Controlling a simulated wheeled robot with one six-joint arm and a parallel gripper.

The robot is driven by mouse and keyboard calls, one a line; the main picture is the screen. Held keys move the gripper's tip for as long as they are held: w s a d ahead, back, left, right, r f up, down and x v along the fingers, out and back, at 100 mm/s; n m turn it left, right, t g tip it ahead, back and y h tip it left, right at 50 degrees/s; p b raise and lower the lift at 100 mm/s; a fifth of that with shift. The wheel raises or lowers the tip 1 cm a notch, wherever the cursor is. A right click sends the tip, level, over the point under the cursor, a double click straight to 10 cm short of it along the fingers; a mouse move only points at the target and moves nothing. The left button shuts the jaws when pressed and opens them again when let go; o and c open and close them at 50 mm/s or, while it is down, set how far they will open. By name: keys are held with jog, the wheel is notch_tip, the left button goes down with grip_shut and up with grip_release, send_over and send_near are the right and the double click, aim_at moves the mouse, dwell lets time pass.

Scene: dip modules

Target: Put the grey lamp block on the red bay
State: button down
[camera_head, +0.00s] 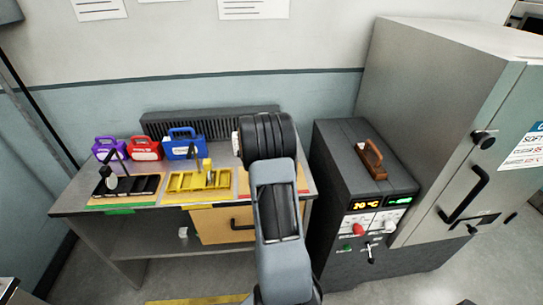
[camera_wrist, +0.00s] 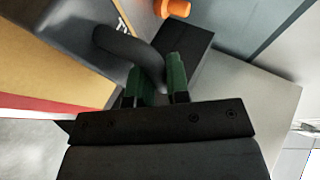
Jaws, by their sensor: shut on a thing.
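In the wrist view my gripper (camera_wrist: 156,84) is shut on the dark curved handle of the grey lamp block (camera_wrist: 68,35). Part of a white label shows on the block's edge. The block is at the upper left, beside or over a tan board with a red strip (camera_wrist: 42,108), which looks like the red bay. I cannot tell whether the block touches it. In the head view the red bay (camera_head: 302,183) shows only as small tan and red parts at the desk's right end. My arm hides the rest, the gripper and the block.
Purple (camera_head: 108,149), red (camera_head: 145,149) and blue (camera_head: 184,147) blocks with handles stand at the desk's back. A dark oven-like unit (camera_head: 340,165) stands close right of the desk.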

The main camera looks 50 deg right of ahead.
jog(key=c, duration=1.1)
grip_release()
